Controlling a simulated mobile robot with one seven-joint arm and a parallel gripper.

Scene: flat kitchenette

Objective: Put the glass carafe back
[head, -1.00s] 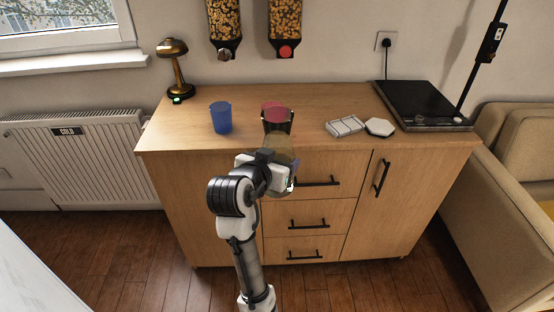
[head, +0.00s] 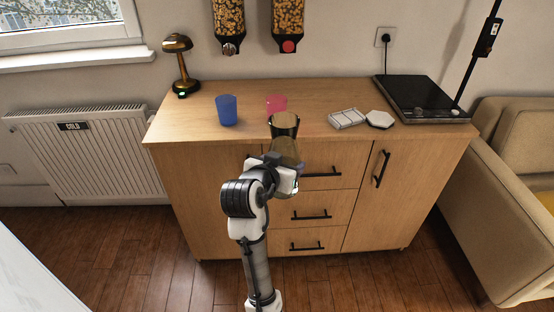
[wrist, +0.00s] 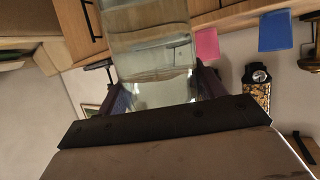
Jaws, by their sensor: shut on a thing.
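The glass carafe is a tall clear vessel with a dark rim; it shows in the head view (head: 285,146) in front of the cabinet's front edge. In the wrist view the carafe (wrist: 150,45) fills the upper middle, between the two fingers. My gripper (head: 288,172) is shut on the carafe and holds it off the counter. Its dark fingers also show in the wrist view (wrist: 160,92). The arm and gripper hide the carafe's lower part in the head view.
A blue cup (head: 227,110) and a pink cup (head: 277,104) stand on the wooden cabinet top (head: 185,125). A white tray (head: 346,119), a hexagonal white piece (head: 380,119) and a black turntable-like device (head: 420,98) are at right. A brass lamp (head: 180,65) stands at back left.

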